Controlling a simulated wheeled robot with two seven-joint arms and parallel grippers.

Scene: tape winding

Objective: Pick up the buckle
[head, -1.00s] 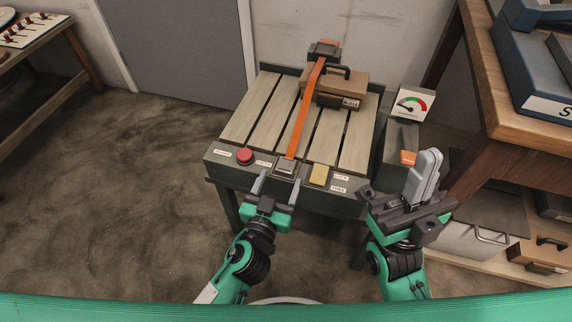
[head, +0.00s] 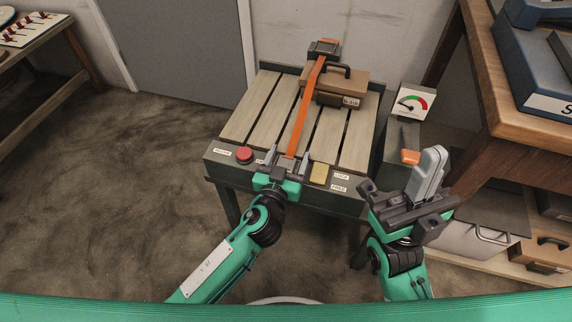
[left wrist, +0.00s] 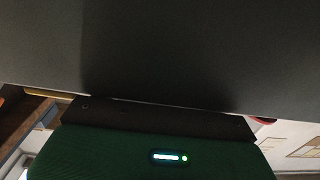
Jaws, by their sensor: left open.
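The buckle (head: 288,164) is a small grey block at the near end of the orange strap, on the front edge of the slatted table. My left gripper (head: 288,160) is open, with one finger on each side of the buckle; whether they touch it is too small to tell. Its body partly hides the buckle. A dark surface fills most of the left wrist view, and the buckle cannot be made out there. My right gripper (head: 428,172) is raised right of the table, its grey fingers together with nothing visible between them.
The orange strap (head: 306,108) runs over the slatted table (head: 258,105) past a brown case (head: 335,82). A red button (head: 244,154) and a yellow block (head: 319,173) flank the buckle. A gauge (head: 414,103) stands right, near a wooden bench (head: 515,125).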

